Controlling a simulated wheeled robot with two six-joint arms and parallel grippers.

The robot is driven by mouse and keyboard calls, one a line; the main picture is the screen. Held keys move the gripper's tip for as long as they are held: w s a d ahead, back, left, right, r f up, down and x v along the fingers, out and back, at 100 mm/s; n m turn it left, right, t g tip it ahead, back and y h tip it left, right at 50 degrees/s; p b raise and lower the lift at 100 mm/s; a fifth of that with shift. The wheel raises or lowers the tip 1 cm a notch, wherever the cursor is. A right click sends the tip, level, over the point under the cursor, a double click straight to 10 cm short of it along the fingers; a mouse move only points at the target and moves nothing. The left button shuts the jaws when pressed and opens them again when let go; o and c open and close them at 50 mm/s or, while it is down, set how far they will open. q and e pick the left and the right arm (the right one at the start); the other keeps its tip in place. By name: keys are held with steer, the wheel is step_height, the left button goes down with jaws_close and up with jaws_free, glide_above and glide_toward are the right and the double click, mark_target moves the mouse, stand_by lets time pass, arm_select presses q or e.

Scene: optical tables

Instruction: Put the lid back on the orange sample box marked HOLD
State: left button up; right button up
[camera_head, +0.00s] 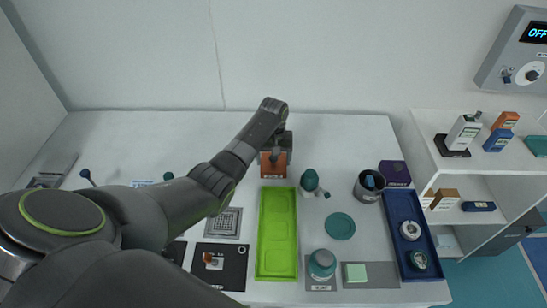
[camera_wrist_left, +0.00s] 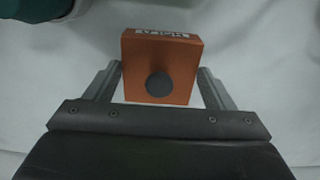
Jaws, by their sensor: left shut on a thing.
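An orange square lid with a dark round knob (camera_wrist_left: 158,86) shows between the fingers of my left gripper (camera_wrist_left: 160,75) in the wrist view. A pale label strip, too small to read, runs along its far edge. In the head view my left gripper (camera_head: 274,152) reaches to the back of the table and is shut on the orange piece (camera_head: 273,168). I cannot tell whether the lid sits on the box or is held above it, because the gripper and lid hide what is below. My right gripper is not in view.
A bright green tray (camera_head: 277,262) lies just in front. A green-topped bottle (camera_head: 309,181), a grey cup (camera_head: 368,188) and a blue tray (camera_head: 398,215) stand to the right. A black mat (camera_head: 236,277) lies at front left. The table behind the gripper is clear.

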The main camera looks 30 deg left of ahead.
arm_select(q)
steer(key=o, duration=1)
steer(key=shift+r+p, duration=3.55)
steer(key=shift+p, duration=0.5)
steer(key=shift+c, duration=0.2)
jaws_close()
